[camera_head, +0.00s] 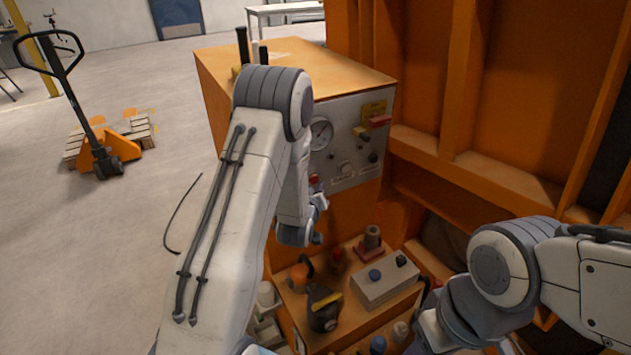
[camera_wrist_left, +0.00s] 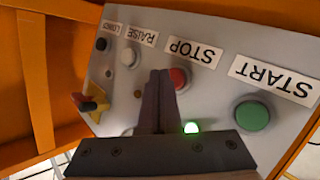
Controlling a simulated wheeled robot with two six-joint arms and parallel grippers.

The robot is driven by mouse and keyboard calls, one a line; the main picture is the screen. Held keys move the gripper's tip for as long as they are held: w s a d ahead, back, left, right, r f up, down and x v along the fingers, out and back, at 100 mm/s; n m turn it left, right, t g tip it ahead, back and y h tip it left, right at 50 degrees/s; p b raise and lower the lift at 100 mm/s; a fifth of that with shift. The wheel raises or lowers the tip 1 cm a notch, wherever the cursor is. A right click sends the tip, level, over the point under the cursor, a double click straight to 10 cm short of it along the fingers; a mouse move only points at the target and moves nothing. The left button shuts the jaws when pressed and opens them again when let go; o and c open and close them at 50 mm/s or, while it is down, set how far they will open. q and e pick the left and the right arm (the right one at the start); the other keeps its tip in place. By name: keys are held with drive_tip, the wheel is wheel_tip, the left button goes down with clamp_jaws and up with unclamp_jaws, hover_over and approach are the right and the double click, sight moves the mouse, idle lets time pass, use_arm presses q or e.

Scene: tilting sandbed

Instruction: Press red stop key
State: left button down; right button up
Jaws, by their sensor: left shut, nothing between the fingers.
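The red stop key (camera_wrist_left: 178,78) is a round red button on the grey control panel (camera_wrist_left: 222,82), by the upside-down STOP label (camera_wrist_left: 193,52) in the left wrist view. My left gripper (camera_wrist_left: 160,73) is shut and empty. Its fingertips overlap the key's left edge in that view; I cannot tell whether they touch it. In the head view my left arm reaches to the panel (camera_head: 345,150) on the orange cabinet, and its fingers are hard to make out. My right arm (camera_head: 500,265) is at the lower right; its fingers are not visible.
A green START button (camera_wrist_left: 252,116) and a lit green lamp (camera_wrist_left: 191,128) are close by. A white RAISE button (camera_wrist_left: 128,57) and a red-and-yellow switch (camera_wrist_left: 92,102) are on the left. A shelf below holds a grey box (camera_head: 385,287) and several small items.

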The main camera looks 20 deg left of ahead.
idle(0.8)
use_arm(q)
drive_tip(key=shift+w+a, duration=0.3)
drive_tip(key=shift+a, duration=0.05)
drive_tip(key=shift+w+a+b, duration=0.3)
drive_tip(key=shift+a, duration=0.1)
idle(0.7)
idle(0.3)
drive_tip(key=shift+s+d, duration=0.55)
drive_tip(key=shift+d, duration=0.2)
drive_tip(key=shift+b, duration=0.3)
drive_tip(key=shift+s+d+b, duration=0.3)
drive_tip(key=shift+s+d, duration=0.5)
drive_tip(key=shift+d, duration=0.2)
drive_tip(key=shift+s+d+b, duration=0.3)
drive_tip(key=shift+s+d, duration=0.45)
drive_tip(key=shift+d, duration=0.2)
drive_tip(key=shift+d, duration=0.1)
